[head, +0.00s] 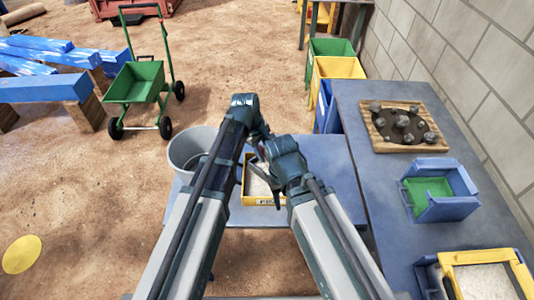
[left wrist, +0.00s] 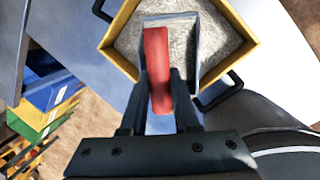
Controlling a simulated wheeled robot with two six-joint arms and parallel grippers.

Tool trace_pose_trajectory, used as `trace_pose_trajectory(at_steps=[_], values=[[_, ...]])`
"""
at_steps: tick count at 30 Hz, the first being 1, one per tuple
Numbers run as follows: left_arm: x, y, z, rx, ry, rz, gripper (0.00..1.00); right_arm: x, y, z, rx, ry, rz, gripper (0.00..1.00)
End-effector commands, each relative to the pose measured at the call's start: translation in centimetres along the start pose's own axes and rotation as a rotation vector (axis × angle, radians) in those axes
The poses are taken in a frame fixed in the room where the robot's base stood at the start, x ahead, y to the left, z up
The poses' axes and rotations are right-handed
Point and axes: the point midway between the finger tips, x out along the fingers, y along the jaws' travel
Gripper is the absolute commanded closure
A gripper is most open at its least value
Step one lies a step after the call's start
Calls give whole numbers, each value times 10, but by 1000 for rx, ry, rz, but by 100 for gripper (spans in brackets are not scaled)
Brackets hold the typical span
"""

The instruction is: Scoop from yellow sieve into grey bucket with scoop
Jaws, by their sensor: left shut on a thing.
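The yellow sieve (head: 247,196) stands on the blue table between my arms, partly hidden by them. It holds pale grey grains. In the left wrist view the yellow sieve (left wrist: 123,22) has dark handles. My left gripper (head: 261,143) is shut on the red handle (left wrist: 158,65) of the scoop. The scoop's metal pan (left wrist: 196,35) is over or in the grains; I cannot tell its depth or its load. My right gripper (head: 269,176) is close beside, over the sieve; its jaws are unclear. The grey bucket (head: 184,150) stands left of the sieve, partly behind my left arm.
A blue bench (head: 380,215) on the right carries a wooden board with rocks (head: 404,126), a blue tray with a green inside (head: 438,190) and a yellow-framed box (head: 485,258). Coloured bins (head: 335,68) stand beyond. A green cart (head: 140,85) is at the back left.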

Motion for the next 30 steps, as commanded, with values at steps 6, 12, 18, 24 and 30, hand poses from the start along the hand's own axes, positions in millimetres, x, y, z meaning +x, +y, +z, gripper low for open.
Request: trace_pose_trajectory(at_steps=[6, 12, 18, 24, 30], values=[[-21, 2, -6, 3, 10, 0, 100, -20, 2, 1, 0, 0, 0, 50], [-27, 2, -9, 5, 14, 0, 100, -26, 2, 2, 0, 0, 0, 50], [-28, 2, -10, 5, 15, 0, 100, -26, 2, 2, 0, 0, 0, 50], [-27, 1, -10, 5, 15, 0, 100, -26, 2, 2, 0, 0, 0, 50], [-27, 2, -10, 5, 15, 0, 100, -26, 2, 2, 0, 0, 0, 50]])
